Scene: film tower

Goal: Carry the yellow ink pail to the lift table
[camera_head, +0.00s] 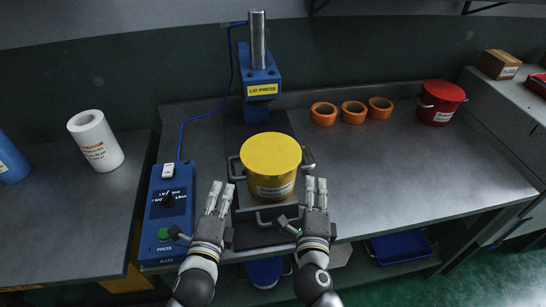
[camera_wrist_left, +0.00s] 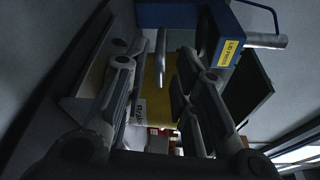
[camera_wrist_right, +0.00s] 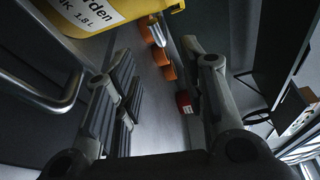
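The yellow ink pail (camera_head: 272,165), lidded and labelled, stands upright on the dark sliding plate in front of the blue lid press (camera_head: 262,85). It has a grey handle on each side. My left gripper (camera_head: 222,192) is open just in front of the left handle; in the left wrist view the handle bar (camera_wrist_left: 161,62) shows between the spread fingers, with the yellow pail wall (camera_wrist_left: 153,90) behind. My right gripper (camera_head: 315,190) is open in front of the pail's right side; in the right wrist view the pail (camera_wrist_right: 118,10) is at the upper left, outside the fingers. I cannot identify the lift table.
A blue control box (camera_head: 168,212) stands left of the pail. Orange rolls (camera_head: 353,112) and a red pail (camera_head: 440,101) sit at the back right. A white roll (camera_head: 95,140) stands on the left table. The bench right of the pail is clear. Blue bins sit below.

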